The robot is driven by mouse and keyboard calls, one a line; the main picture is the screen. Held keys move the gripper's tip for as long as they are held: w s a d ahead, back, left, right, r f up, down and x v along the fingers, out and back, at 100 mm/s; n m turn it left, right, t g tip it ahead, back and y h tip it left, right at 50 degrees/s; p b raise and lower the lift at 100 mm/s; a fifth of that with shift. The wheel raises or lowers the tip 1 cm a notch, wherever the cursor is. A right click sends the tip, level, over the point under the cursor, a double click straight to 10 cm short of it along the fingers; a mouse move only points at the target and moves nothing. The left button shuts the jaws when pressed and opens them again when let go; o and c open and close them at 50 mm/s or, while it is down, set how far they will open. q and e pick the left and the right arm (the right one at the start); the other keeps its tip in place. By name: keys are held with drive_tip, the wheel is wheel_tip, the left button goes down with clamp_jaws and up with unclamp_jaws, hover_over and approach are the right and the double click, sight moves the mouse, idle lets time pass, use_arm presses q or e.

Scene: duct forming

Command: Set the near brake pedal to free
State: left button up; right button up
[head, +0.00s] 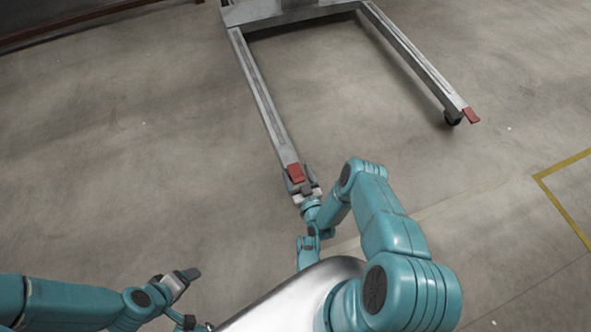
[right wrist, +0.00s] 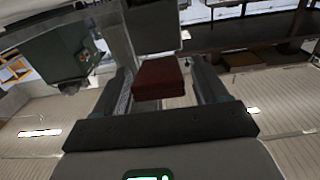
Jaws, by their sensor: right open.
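The near brake pedal (head: 295,173) is a red block at the near end of the left leg of a grey wheeled frame. My right gripper (head: 302,186) is right at that end of the leg. In the right wrist view the red pedal (right wrist: 160,79) shows between the two open fingers of my right gripper (right wrist: 162,88), with a gap on each side. I cannot tell whether the fingers touch it, or which setting the pedal is in. My left gripper (head: 187,277) is at the lower left, well away from the frame; its jaw opening is unclear.
The frame's right leg (head: 420,65) ends in a black caster (head: 452,117) and another red pedal (head: 471,115). A crossbar (head: 290,18) joins the legs at the far side. Concrete floor between and around the legs is clear. A yellow floor line (head: 562,205) runs at the right.

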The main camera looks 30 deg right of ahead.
use_arm(q)
drive_tip(key=shift+w+d, duration=0.1)
drive_tip(key=shift+w, duration=0.3)
use_arm(e)
drive_tip(key=shift+w, duration=0.2)
clamp_jaws()
use_arm(q)
drive_tip(key=shift+s, duration=0.15)
